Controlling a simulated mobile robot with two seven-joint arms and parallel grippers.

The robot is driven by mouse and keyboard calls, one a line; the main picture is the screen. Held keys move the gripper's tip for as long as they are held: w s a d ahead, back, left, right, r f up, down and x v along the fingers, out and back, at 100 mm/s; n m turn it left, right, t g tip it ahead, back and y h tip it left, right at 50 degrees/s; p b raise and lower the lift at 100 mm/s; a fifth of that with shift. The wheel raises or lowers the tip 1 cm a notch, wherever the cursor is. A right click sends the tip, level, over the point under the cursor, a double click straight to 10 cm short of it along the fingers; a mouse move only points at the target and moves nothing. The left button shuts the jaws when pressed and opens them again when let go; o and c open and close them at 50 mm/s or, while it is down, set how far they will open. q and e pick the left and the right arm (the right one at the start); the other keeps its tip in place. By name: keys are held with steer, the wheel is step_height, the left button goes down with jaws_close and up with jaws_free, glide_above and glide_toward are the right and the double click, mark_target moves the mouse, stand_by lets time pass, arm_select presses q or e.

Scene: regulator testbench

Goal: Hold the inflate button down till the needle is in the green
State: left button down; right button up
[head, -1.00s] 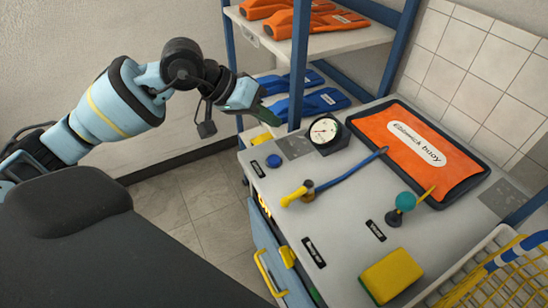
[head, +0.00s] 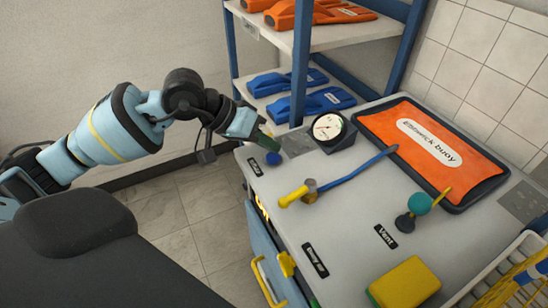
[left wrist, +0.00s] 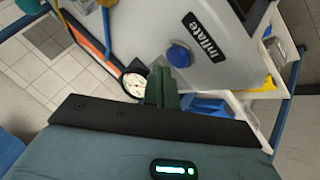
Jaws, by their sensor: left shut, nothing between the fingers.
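The blue inflate button (head: 273,159) sits at the bench's near left corner. In the left wrist view the button (left wrist: 179,55) is beside its black "Inflate" label (left wrist: 203,37). My left gripper (head: 267,141) is shut and empty, its dark green fingertips close to the button, slightly above it in the picture. I cannot tell whether they touch it. In the left wrist view the fingertips (left wrist: 161,86) appear just below the button. The round gauge (head: 328,127) has a white face, also partly visible in the left wrist view (left wrist: 134,83). Its needle is too small to read surely. My right gripper is out of view.
An orange buoy (head: 435,143) lies in a black tray. A yellow-handled valve (head: 297,194) with a blue hose, a teal-knobbed lever (head: 419,204) by the "Vent" label, and a yellow block (head: 405,284) stand on the bench. A shelf post (head: 301,70) rises behind the gauge.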

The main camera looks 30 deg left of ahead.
mark_target(267, 157)
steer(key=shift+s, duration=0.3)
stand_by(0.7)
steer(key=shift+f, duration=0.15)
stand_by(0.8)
arm_select(q)
steer(key=shift+f, duration=0.15)
steer(key=shift+f+b, duration=0.25)
steer(key=shift+b, duration=0.35)
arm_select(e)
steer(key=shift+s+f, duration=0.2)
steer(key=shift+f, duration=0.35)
arm_select(q)
steer(key=shift+f+b, duration=0.55)
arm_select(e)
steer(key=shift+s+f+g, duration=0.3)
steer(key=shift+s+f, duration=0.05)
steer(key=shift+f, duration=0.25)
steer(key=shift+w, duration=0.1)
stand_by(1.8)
arm_select(q)
steer(key=shift+r+p, duration=0.35)
steer(key=shift+r, duration=0.65)
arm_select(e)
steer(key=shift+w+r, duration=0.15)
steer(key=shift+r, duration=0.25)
arm_select(q)
steer(key=shift+r, duration=0.1)
